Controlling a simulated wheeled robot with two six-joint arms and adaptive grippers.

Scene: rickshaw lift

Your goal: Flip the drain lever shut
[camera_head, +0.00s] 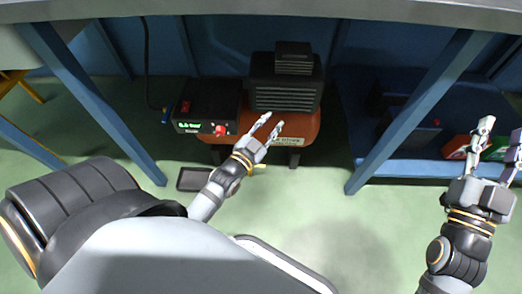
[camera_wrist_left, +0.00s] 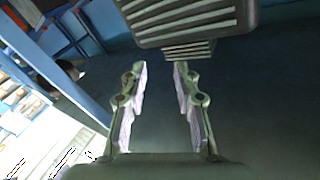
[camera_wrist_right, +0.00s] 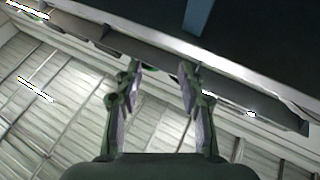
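The compressor has a black ribbed motor housing (camera_head: 285,85) on an orange tank (camera_head: 300,133) under the bench. A small yellow piece (camera_head: 258,167) shows low at the tank's front, beside my left gripper's base. It may be the drain lever, but it is partly hidden and its position cannot be told. My left gripper (camera_head: 271,123) is open and empty, its fingers in front of the tank. In the left wrist view the ribbed housing (camera_wrist_left: 190,22) is above the open fingers (camera_wrist_left: 160,95). My right gripper (camera_head: 502,130) is open and empty at the far right, away from the compressor.
A black control box (camera_head: 207,106) with a green display and red knob stands left of the tank. Blue bench legs (camera_head: 95,105) (camera_head: 415,115) flank the compressor. A dark tray (camera_head: 193,179) lies on the green floor. A blue lower shelf (camera_head: 425,168) is at right.

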